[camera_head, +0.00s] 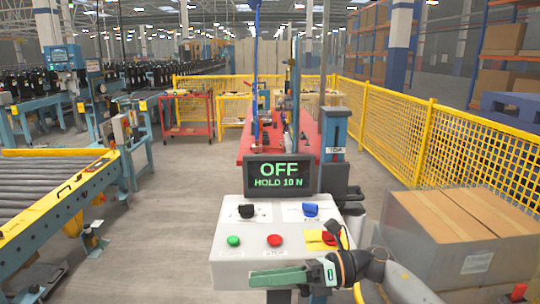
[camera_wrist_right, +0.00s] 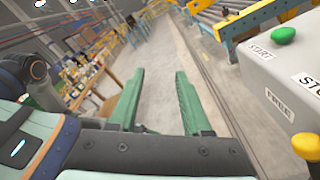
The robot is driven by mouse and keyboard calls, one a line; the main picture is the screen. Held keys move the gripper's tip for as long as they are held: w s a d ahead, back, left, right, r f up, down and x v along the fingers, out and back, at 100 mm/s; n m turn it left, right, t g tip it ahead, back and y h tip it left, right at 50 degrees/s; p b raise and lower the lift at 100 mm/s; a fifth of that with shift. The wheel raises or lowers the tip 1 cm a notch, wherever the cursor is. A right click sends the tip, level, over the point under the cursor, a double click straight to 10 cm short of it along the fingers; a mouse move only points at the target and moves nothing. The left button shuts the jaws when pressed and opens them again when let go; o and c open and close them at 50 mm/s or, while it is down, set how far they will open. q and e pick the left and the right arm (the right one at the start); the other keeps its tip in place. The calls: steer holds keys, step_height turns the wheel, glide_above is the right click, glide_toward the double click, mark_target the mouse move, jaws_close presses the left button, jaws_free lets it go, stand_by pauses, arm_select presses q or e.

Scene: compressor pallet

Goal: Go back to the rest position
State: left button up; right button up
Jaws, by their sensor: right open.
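My right gripper (camera_head: 262,278) lies level in front of the lower front edge of the control box (camera_head: 225,262), coming in from the right. The wrist view shows its two green fingers (camera_wrist_right: 157,75) apart with nothing between them. The box's slanted top carries a green button (camera_head: 233,240), a red button (camera_head: 275,240), a black knob (camera_head: 246,211), a blue knob (camera_head: 310,209) and a red button on a yellow plate (camera_head: 328,238). The screen (camera_head: 279,176) above reads OFF, HOLD 10 N. My left gripper is out of view.
Cardboard boxes (camera_head: 450,215) stand right of the control box, near my right arm. A roller conveyor (camera_head: 50,180) runs along the left. A yellow mesh fence (camera_head: 400,120) closes off the right and back. The grey floor (camera_head: 170,210) between conveyor and box is clear.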

steer(key=s+d+f+m+t+h+p, duration=0.1)
steer(key=d+f+m+t+h, duration=0.35)
steer(key=m, duration=0.75)
steer(key=s+d+f+m+t+h, duration=0.1)
steer(key=d+f+m+t+h, duration=0.1)
steer(key=f+m+t, duration=0.7)
steer(key=s+d+f+m+t+h+p, duration=0.1)
steer(key=d+f+m+t+h, duration=0.25)
steer(key=m, duration=1.05)
steer(key=s+d+f+m+g+h, duration=0.2)
steer(key=s+d+f+m+g, duration=0.1)
steer(key=s+f+m, duration=0.2)
steer(key=s+d+f+m+g+h+p, duration=0.1)
steer(key=s+d+f+m+g+h, duration=0.1)
steer(key=s+f, duration=0.8)
steer(key=s+d+m+g, duration=0.1)
steer(key=s+d+m, duration=0.1)
steer(key=s+m, duration=0.1)
steer(key=shift+d+m+h, duration=0.25)
steer(key=shift+m+h, duration=0.15)
steer(key=shift+s, duration=0.1)
